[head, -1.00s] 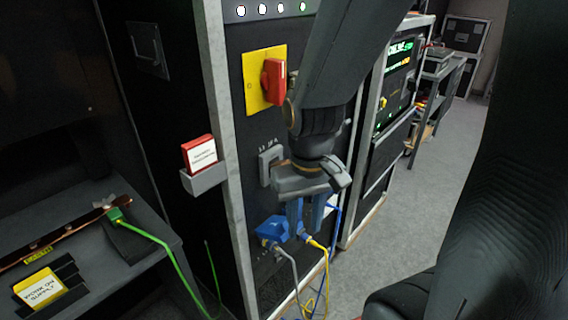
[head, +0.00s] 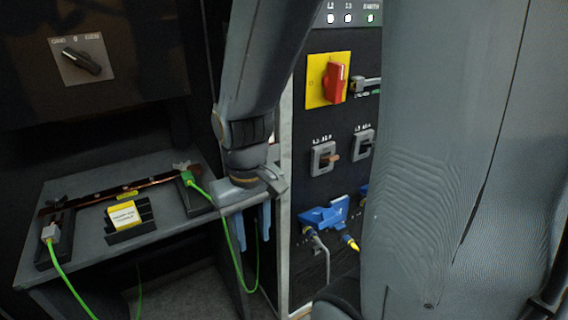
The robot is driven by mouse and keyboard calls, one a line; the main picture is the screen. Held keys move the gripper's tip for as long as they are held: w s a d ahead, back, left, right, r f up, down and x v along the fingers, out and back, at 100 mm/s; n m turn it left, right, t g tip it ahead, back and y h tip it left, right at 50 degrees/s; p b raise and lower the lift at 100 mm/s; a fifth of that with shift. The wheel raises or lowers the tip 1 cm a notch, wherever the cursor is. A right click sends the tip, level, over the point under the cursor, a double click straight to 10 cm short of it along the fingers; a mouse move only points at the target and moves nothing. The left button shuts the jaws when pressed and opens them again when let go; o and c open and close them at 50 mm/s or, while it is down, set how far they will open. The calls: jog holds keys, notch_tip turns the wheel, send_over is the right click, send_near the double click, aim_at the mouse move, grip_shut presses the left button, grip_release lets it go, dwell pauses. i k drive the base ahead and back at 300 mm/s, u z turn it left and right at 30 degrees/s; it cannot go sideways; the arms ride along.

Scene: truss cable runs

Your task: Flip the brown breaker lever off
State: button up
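The brown breaker lever (head: 332,157) sticks out of a grey breaker housing (head: 319,160) on the black panel, below the red switch. I cannot tell from its angle whether it is on or off. My gripper (head: 252,242) points down, left of the panel's pale edge post and apart from the lever. Its two fingers are spread with nothing between them. A second breaker (head: 362,144) with a dark lever sits to the right, partly hidden by a grey part of my body.
A red rotary switch (head: 335,82) on a yellow plate is above the breakers. Blue connectors (head: 325,214) with cables stick out below. A bench (head: 75,200) at left carries a copper bar (head: 100,192), a yellow-labelled block (head: 124,215) and green cables.

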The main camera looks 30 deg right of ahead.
aim_at(328, 159)
jog(key=u, duration=0.7)
jog(key=k, duration=0.7)
jog(key=z, duration=1.3)
jog(key=i, duration=0.5)
jog(key=z, duration=1.9)
jog(key=k, duration=0.65)
jog(key=u, duration=1.45)
